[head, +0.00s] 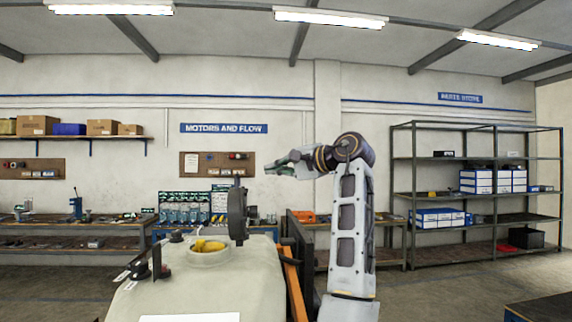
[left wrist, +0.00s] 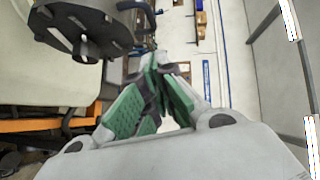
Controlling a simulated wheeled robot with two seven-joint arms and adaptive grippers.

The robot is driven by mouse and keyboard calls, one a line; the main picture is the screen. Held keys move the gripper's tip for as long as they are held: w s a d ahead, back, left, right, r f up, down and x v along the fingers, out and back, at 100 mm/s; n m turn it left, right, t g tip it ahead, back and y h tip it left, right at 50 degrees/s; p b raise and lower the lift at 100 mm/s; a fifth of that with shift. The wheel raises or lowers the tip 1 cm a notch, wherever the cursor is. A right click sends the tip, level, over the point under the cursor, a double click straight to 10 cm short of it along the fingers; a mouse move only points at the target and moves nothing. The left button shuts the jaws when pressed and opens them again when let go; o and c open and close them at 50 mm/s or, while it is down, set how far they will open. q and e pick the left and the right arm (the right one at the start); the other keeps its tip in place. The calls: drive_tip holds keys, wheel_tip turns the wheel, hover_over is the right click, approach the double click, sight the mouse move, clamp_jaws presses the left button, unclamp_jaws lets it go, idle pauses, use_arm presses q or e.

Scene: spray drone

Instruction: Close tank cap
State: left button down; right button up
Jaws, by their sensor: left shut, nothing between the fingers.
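The pale tank (head: 240,285) fills the lower middle of the head view. Its round filler neck (head: 209,257) is open, with something yellow inside. The dark round tank cap (head: 237,214) stands upright at the right side of the neck, open. In the left wrist view the cap (left wrist: 85,35) is a large dark disc with a central knob at upper left. My left gripper (head: 272,168) is shut and empty, above and to the right of the cap, apart from it in the head view. Its green-padded fingers (left wrist: 155,72) meet in the left wrist view. My right gripper is not in view.
Small dark fittings (head: 150,262) stand on the tank's left. An orange bar (head: 294,285) runs along its right side. A workbench (head: 190,228) with boxed parts stands behind, and a metal shelf (head: 475,190) is at right.

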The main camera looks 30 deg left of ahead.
use_arm(q)
drive_tip(key=shift+s+a+f+p, duration=0.25)
drive_tip(key=shift+s+a+p, duration=0.1)
drive_tip(key=shift+a, duration=0.8)
drive_tip(key=shift+s+a+f+p, duration=0.2)
drive_tip(key=shift+s+a+p, duration=0.1)
drive_tip(key=shift+a, duration=0.9)
drive_tip(key=shift+s+a+f+p, duration=0.25)
drive_tip(key=shift+s+a+p, duration=0.1)
drive_tip(key=shift+a, duration=0.8)
drive_tip(key=shift+a, duration=0.1)
